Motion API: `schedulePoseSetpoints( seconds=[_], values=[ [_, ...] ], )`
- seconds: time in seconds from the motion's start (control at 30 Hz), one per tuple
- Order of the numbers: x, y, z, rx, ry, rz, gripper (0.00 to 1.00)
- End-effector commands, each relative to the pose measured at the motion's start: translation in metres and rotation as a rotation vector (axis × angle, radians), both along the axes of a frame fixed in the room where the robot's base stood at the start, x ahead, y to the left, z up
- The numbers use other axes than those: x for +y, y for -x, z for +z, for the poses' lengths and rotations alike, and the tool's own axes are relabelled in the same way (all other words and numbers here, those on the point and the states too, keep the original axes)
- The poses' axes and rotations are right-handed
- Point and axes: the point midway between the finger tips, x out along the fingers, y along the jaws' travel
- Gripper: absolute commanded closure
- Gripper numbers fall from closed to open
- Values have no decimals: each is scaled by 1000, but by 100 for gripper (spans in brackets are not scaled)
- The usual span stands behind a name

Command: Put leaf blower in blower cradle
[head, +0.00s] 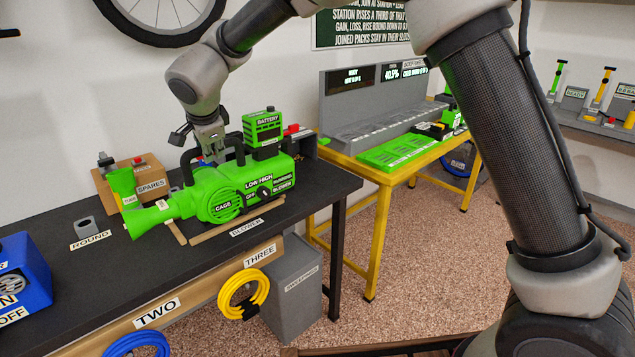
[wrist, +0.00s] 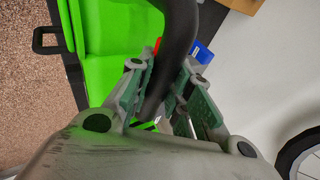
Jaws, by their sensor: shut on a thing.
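The green leaf blower (head: 225,197) is on the dark bench, its flared nozzle pointing left and a battery (head: 262,132) seated on top. Its body lies over the wooden strips of the blower cradle (head: 238,220), above the BLOWER label. I cannot tell whether it rests fully on them or hangs slightly above. My gripper (head: 212,158) is above the blower at its black top handle. In the wrist view, my gripper (wrist: 163,85) has its fingers on both sides of the dark handle (wrist: 180,35), shut on it. The blower body (wrist: 110,30) shows green beside it.
A SPARES box (head: 150,182) stands behind the nozzle. A ROUND holder (head: 86,228) and a blue machine (head: 22,268) are to the left. A yellow-framed station table (head: 385,180) stands right. Yellow (head: 243,294) and blue coils hang at the bench front.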

Motion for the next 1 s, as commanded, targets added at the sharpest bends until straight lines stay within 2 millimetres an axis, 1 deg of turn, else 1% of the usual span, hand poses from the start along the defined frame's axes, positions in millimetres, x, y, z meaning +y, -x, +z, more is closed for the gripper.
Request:
schedulePoseSetpoints(
  seconds=[0.03, 0.27, 1.0],
  values=[
    [1, -1, 4, -6, -4, 3, 100],
    [6, -3, 3, -6, -4, 3, 100],
    [51, -25, 0, -7, -3, 2, 100]
  ],
)
